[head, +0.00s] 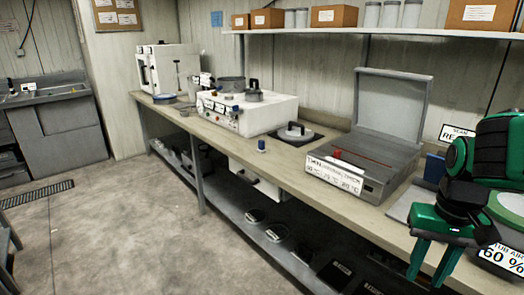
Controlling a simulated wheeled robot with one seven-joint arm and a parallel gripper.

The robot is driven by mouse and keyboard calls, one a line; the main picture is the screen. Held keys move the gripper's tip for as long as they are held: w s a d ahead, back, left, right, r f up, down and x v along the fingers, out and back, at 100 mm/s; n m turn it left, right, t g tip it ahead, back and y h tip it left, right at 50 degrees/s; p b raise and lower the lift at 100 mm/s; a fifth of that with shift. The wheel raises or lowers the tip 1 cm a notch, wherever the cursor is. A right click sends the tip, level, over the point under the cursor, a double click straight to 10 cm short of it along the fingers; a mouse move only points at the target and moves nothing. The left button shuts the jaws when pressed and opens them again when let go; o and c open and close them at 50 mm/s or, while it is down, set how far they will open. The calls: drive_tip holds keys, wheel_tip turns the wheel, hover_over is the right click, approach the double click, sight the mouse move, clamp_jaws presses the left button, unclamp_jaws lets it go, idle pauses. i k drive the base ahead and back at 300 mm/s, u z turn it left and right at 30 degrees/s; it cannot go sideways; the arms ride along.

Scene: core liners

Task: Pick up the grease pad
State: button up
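I cannot pick out the grease pad for certain in the head view. A pale green round pad or disc (508,205) lies at the right end of the bench, partly hidden behind my arm. A small blue item (262,145) stands near the bench's front edge, too small to identify. My green gripper (432,268) points down at the lower right, in front of the bench edge. Its two fingers are apart with nothing visible between them, so it is open and empty.
The long bench (225,133) carries an open-lidded grey box (390,150), a dark plate with a round lid (293,133) and a white appliance (255,112). A lower shelf (240,205) holds several dark items. The floor (125,235) at left is clear.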

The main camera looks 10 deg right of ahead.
sight(261, 148)
drive_tip(key=u, duration=0.5)
drive_tip(key=i, duration=2.2)
drive_tip(key=z, duration=0.6)
